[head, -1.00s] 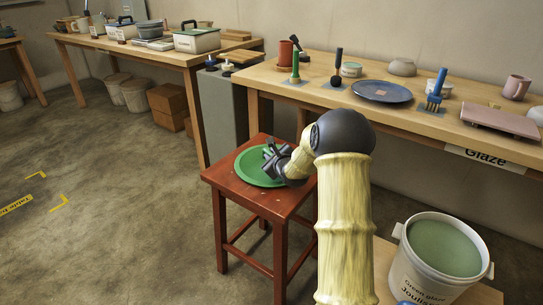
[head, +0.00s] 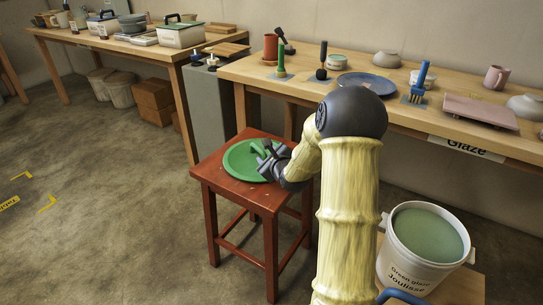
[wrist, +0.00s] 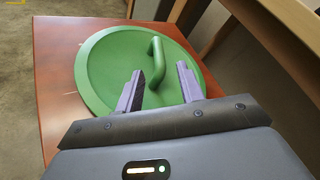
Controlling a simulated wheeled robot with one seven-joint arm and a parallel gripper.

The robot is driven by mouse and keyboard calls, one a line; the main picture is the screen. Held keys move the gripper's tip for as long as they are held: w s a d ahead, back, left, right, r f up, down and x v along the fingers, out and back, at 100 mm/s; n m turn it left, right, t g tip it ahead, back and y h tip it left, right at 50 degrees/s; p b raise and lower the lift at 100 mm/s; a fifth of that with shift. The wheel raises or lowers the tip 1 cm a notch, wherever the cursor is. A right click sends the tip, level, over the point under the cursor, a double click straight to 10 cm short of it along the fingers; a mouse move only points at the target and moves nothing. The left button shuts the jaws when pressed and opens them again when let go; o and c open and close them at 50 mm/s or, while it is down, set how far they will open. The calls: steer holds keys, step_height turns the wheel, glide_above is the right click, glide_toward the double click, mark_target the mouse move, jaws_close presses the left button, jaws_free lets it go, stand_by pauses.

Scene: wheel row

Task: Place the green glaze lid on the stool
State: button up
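The green glaze lid (head: 234,165) lies flat on the red wooden stool (head: 207,172). In the wrist view the lid (wrist: 103,75) shows its raised bar handle (wrist: 157,62), and bare stool top (wrist: 50,75) shows to its left. My gripper (head: 263,156) is low over the right part of the lid. In the wrist view my gripper (wrist: 160,74) is open, with one finger on each side of the handle's near end and a gap to both. Whether the fingertips touch the lid cannot be told.
The white glaze bucket (head: 415,265), open and full of green glaze, stands at the lower right. A workbench (head: 300,85) with brushes, a blue plate (head: 367,83) and bowls runs behind the stool.

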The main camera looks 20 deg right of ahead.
steer(key=v, duration=0.4)
steer(key=shift+s+p, duration=0.2)
steer(key=shift+p, duration=0.2)
steer(key=shift+a, duration=0.1)
steer(key=s+a+n+g, duration=0.1)
steer(key=n, duration=0.1)
steer(key=s+a+f+n+g, duration=0.1)
steer(key=a+n, duration=0.1)
steer(key=s+a+n, duration=0.1)
steer(key=n, duration=0.2)
steer(key=shift+s+a+f+g, duration=0.2)
steer(key=shift+s+g, duration=0.1)
steer(key=shift+g, duration=0.1)
steer(key=s+a+n+g, duration=0.4)
steer(key=s+a+n, duration=0.1)
steer(key=s+n, duration=0.6)
steer(key=s+a+f+n+g, duration=0.1)
steer(key=s+a+n+g, duration=0.3)
steer(key=s+n, duration=0.7)
steer(key=shift+s+a+g, duration=0.15)
steer(key=shift+a+g, duration=0.25)
steer(key=shift+a, duration=0.2)
